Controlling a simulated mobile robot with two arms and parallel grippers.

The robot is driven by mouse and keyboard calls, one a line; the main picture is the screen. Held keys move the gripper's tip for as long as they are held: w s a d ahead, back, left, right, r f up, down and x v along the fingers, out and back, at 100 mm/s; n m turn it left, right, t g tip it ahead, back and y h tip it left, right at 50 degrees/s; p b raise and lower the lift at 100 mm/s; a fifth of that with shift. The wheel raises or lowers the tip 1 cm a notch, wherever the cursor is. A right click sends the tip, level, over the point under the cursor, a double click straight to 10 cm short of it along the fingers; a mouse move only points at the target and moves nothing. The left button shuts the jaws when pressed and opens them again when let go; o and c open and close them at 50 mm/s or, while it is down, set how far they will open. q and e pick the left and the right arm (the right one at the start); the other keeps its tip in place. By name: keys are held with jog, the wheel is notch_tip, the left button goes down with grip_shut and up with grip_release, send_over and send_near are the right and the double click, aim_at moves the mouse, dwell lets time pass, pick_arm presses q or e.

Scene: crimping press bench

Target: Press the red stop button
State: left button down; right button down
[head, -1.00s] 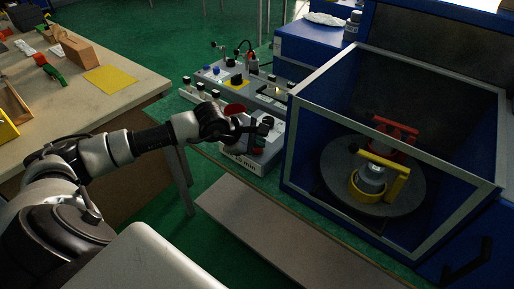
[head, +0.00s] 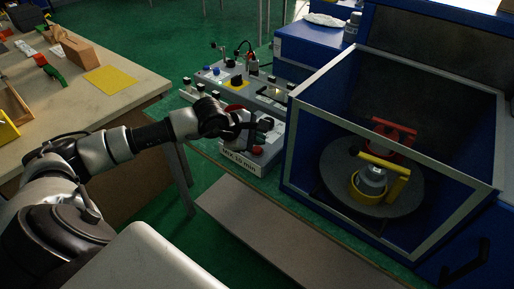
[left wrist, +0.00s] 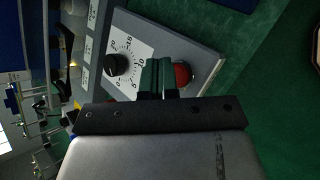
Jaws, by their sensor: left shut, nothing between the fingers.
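The red button (head: 257,149) sits on top of a grey box with a dial, at the front end of the control bench in the head view. It also shows in the left wrist view (left wrist: 182,74), just right of my fingertips and partly covered by them. My left gripper (head: 264,125) is shut and empty, close over the box. In the left wrist view its fingers (left wrist: 158,78) lie between the black dial knob (left wrist: 115,65) and the button. I cannot tell whether they touch anything. My right gripper is not in view.
A red disc (head: 235,106) shows partly behind my left wrist. The control panel (head: 215,76) with knobs and switches stands behind. A blue-framed enclosure (head: 287,150) with a turntable stands to the right. A wooden workbench (head: 130,84) is at the left.

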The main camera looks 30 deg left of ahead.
aim_at(257, 150)
pick_arm(q)
jog(key=shift+r+p, duration=1.15)
jog(key=shift+r, duration=1.4)
jog(key=shift+f, duration=0.1)
